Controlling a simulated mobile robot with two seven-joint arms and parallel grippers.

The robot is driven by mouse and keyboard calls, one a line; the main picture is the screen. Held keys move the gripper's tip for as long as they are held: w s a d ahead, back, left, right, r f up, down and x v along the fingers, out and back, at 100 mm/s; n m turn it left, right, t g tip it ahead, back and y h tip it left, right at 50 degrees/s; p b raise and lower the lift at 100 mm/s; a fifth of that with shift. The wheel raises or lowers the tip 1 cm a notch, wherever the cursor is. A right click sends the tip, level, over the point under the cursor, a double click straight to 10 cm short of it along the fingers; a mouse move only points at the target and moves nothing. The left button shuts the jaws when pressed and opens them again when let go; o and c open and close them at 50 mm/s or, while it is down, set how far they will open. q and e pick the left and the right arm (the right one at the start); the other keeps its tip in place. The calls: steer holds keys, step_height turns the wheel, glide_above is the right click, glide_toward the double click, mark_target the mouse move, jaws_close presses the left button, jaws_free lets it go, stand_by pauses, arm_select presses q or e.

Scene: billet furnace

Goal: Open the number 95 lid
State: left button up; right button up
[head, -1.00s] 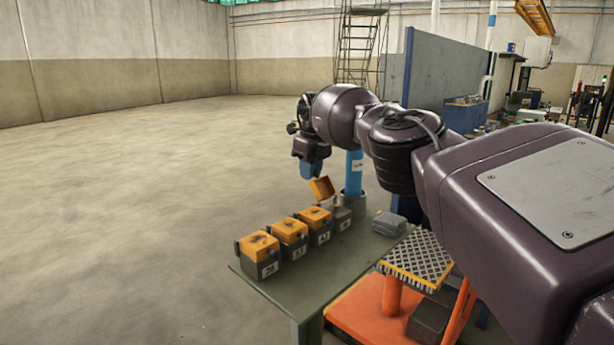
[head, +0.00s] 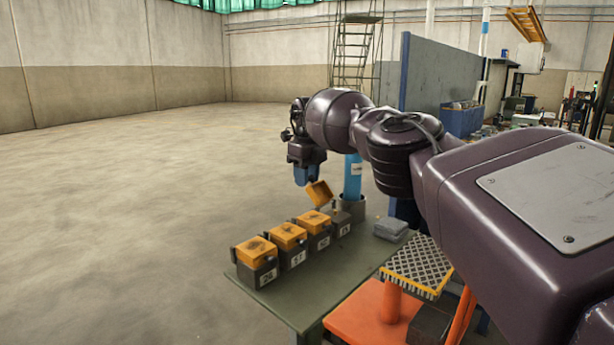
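Several small grey boxes with orange lids stand in a row on the green table. The nearest box (head: 258,262), the second box (head: 287,244) and the third box (head: 315,230) have their lids flat and closed. The farthest box (head: 342,225) has its orange lid (head: 319,193) tilted up steeply. White number labels are on the fronts, too small to read surely; I cannot tell which is 95. My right gripper (head: 307,176), with blue fingers, points down just above the raised lid. Whether it touches the lid or is open is unclear. My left gripper is out of view.
The green table (head: 318,285) has bare room in front of the boxes. A grey folded item (head: 391,227) lies at its right edge. A blue post (head: 352,180) stands behind the farthest box. A checkered-top orange stand (head: 417,265) is close on the right.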

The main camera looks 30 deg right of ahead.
steer(key=shift+s+f, duration=0.1)
steer(key=shift+f, duration=0.3)
steer(key=shift+d+r, duration=0.1)
steer(key=shift+r, duration=0.4)
step_height(320, 180, up, 9)
steer(key=shift+r+b, duration=0.1)
steer(key=shift+b, duration=0.95)
steer(key=shift+s+r, duration=0.15)
steer(key=shift+r, duration=0.6)
